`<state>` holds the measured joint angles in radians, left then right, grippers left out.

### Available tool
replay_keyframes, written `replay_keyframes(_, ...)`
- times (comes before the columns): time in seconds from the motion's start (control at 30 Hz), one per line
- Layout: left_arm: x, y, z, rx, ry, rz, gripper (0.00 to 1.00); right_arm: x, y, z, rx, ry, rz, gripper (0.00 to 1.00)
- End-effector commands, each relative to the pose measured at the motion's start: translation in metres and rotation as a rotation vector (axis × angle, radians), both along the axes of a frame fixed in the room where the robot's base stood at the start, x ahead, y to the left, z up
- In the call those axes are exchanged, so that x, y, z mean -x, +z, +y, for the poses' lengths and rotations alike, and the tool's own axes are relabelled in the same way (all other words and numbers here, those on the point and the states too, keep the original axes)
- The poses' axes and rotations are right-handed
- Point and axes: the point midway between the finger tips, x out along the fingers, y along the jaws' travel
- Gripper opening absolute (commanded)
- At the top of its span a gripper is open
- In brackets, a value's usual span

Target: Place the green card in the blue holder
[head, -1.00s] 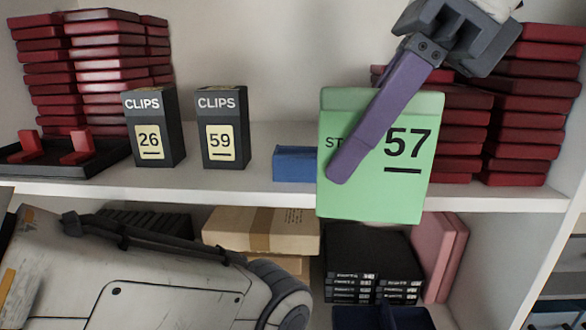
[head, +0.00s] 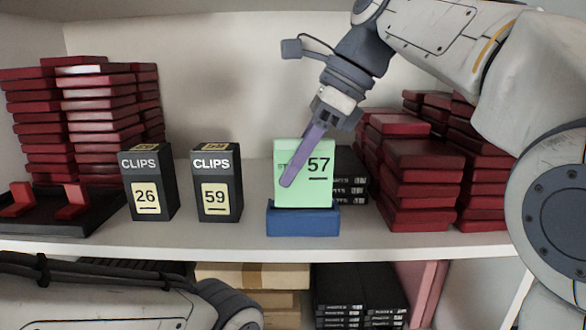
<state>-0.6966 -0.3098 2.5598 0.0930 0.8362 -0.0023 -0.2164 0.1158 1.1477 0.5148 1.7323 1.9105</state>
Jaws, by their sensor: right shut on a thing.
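The other finger is hidden behind the card. My left arm shows at the lower left, but its gripper is out of view.
Two black CLIPS boxes, 26 (head: 147,188) and 59 (head: 217,186), stand left of the holder. Black cases (head: 350,175) are close behind the card at right. Red box stacks (head: 418,185) stand further right, others (head: 100,125) at far left. The shelf front (head: 260,247) is clear.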

Motion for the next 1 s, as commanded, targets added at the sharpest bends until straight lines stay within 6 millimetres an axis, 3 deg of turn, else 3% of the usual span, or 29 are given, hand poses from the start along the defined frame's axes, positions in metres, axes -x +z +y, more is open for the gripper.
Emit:
replay_keyframes(0.17,0.0,0.01,0.0,0.0,0.0,0.0,0.5,-0.015,-0.001,0.0,0.0,-0.001,0.002,0.0)
replay_keyframes(0.43,0.0,0.012,0.0,-0.001,0.0,0.001,0.5,-0.013,-0.032,0.0,0.0,-0.001,0.0,0.0)
replay_keyframes(0.87,0.0,0.01,0.0,-0.001,0.0,0.001,0.5,-0.013,-0.04,0.0,0.0,0.001,0.0,0.0)
replay_keyframes(0.9,0.0,0.01,0.0,-0.001,0.0,0.001,0.5,-0.013,-0.039,0.001,0.0,0.001,0.0,0.23)
replay_keyframes(0.93,0.0,0.01,0.0,-0.001,0.0,0.001,0.5,-0.013,-0.039,0.001,0.0,0.001,0.0,0.34)
replay_keyframes(0.97,0.0,0.01,0.0,-0.001,0.0,0.001,0.5,-0.013,-0.039,0.001,0.0,0.001,0.0,0.45)
replay_keyframes(1.0,0.0,0.01,0.0,-0.001,0.0,0.001,0.5,-0.013,-0.039,0.001,0.0,0.001,0.0,0.45)
